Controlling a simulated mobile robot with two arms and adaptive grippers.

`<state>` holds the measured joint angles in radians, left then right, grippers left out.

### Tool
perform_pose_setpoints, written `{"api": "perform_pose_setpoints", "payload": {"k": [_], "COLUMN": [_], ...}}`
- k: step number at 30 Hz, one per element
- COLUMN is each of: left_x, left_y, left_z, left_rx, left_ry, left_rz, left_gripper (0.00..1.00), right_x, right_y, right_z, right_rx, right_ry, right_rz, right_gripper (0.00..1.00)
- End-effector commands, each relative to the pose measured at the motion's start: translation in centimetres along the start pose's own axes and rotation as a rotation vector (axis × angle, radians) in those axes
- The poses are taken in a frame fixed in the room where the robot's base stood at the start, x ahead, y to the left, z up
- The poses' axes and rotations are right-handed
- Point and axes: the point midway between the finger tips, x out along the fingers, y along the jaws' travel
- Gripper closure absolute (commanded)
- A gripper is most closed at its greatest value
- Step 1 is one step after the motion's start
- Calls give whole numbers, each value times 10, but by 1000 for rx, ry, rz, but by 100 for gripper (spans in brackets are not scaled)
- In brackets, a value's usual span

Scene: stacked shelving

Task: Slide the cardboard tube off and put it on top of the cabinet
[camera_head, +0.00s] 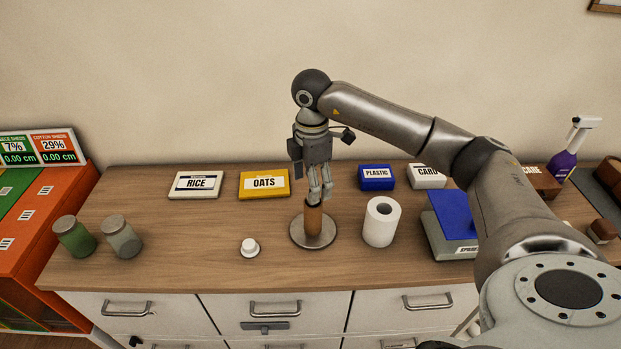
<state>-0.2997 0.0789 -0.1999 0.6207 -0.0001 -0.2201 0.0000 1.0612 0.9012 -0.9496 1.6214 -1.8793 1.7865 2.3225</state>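The brown cardboard tube (313,222) stands upright on a holder with a round grey base (313,242), on the wooden cabinet top (200,235). My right gripper (320,194) points down at the upper end of the tube, with its fingers close together. The fingers overlap the tube's top end in the picture. I cannot tell whether they grip it, and they partly hide that end. My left gripper is not in view.
A white paper roll (379,228) stands close to the right of the holder. A small white knob-like object (250,247) lies to the left. Boxes labelled RICE (196,184), OATS (264,183) and PLASTIC (376,177) line the back. Two jars (122,238) stand at the left.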

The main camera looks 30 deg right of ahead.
Motion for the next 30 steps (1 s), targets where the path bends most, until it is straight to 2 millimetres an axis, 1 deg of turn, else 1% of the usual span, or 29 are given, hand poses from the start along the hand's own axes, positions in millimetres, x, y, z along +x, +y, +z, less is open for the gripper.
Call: {"api": "perform_pose_setpoints", "payload": {"k": [5, 12, 16, 21, 30], "left_x": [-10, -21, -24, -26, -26], "left_y": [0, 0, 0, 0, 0], "left_z": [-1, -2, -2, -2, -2], "left_rx": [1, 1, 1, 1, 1], "left_ry": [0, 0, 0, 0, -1], "left_rz": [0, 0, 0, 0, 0], "left_gripper": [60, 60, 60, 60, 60], "right_x": [27, 70, 87, 99, 102], "right_y": [-2, -2, -1, -1, -1], "right_z": [-1, -1, -2, -2, -2], "right_rx": [-3, -4, -5, -5, -6], "right_ry": [1, 3, 3, 4, 5], "right_rz": [-7, -6, -4, -3, -2], "right_gripper": [33, 33, 33, 33, 33]}}
